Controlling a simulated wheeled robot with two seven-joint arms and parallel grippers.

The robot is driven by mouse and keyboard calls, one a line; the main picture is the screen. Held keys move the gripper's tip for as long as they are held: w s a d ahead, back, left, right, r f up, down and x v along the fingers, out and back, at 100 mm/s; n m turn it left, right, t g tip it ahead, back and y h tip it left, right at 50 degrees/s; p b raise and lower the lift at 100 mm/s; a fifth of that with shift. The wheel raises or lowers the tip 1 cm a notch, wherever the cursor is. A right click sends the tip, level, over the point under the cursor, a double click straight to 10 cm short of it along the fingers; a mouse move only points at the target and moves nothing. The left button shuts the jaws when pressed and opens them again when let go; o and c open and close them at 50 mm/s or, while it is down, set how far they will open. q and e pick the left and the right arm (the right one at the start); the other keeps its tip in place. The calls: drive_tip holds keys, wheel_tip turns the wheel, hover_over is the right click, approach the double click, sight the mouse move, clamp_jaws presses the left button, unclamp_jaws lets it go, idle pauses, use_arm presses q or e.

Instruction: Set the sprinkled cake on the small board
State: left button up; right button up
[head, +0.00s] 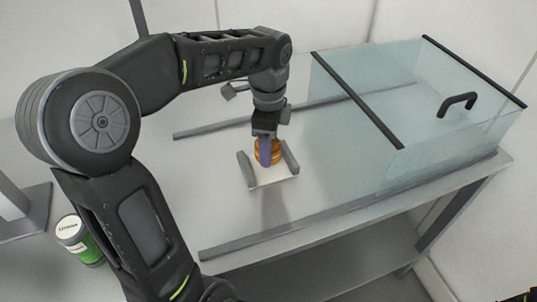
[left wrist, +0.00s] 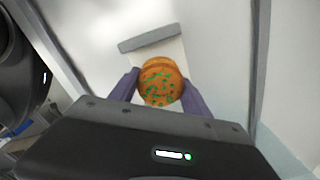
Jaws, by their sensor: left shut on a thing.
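The sprinkled cake is a round orange-brown piece with green sprinkles on top (left wrist: 158,82); in the head view (head: 268,151) it shows just under my left gripper. My left gripper (left wrist: 160,92) has its purple fingers on both sides of the cake and is shut on it; it also shows in the head view (head: 266,152). The small board is pale with grey raised ends (head: 272,178). The cake is over the board in both views; I cannot tell whether it touches it. My right gripper is not clearly in view.
A glass case with a black handle (head: 458,102) stands on the right of the grey table. A dark rail (head: 300,233) runs along the table's front and another along its back. A green-labelled can (head: 78,240) stands at the lower left.

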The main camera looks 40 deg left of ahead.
use_arm(q)
drive_tip(key=shift+f, duration=1.7)
drive_tip(key=shift+f, duration=0.1)
drive_tip(key=shift+f, duration=0.15)
drive_tip(key=o, duration=0.9)
drive_tip(key=shift+c, duration=0.2)
drive_tip(key=shift+r, duration=4)
